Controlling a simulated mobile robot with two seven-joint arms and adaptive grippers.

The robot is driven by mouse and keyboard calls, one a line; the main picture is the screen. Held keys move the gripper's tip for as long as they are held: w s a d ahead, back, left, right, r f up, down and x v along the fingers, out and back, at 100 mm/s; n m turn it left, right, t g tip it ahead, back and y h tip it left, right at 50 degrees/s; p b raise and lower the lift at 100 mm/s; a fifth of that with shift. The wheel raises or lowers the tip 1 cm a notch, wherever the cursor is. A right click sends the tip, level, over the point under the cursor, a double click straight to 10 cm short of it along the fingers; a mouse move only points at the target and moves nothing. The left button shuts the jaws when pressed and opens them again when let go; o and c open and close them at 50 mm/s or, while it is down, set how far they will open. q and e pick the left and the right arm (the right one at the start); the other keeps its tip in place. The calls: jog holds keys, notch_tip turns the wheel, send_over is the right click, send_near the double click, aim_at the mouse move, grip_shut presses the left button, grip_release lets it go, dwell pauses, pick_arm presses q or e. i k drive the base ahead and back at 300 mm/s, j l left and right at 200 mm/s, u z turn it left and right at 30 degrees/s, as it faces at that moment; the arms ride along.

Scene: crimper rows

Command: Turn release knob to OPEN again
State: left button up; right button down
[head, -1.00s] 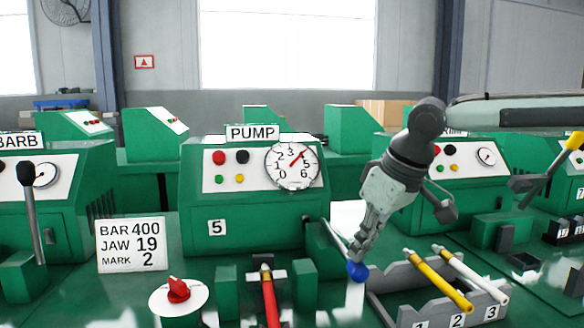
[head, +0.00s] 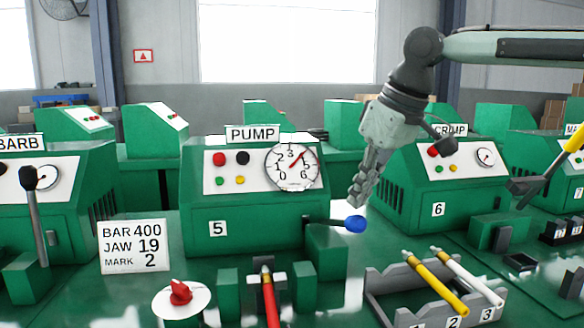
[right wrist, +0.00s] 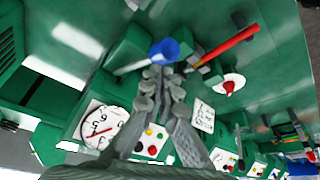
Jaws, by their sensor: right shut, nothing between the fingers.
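The release knob (head: 180,292) is a red knob on a round white dial at the lower left of the head view, in front of the PUMP machine (head: 215,190). It also shows as a red knob in the right wrist view (right wrist: 229,88). My right gripper (head: 358,194) is shut and empty, just above the blue ball (head: 355,224) of the pump lever, well to the right of the knob. In the right wrist view the closed fingertips (right wrist: 158,78) appear close to the blue ball (right wrist: 163,52); contact is unclear. My left gripper is out of view.
The pump gauge (head: 292,167) has a red needle pointing up and right. A red-handled tool (head: 269,300) lies between green blocks, right of the knob. A grey rack (head: 400,310) holds yellow and white tools. A sign (head: 133,247) reads BAR 400, JAW 19, MARK 2.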

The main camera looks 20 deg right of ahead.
aim_at(181, 294)
jog(key=k, duration=1.5)
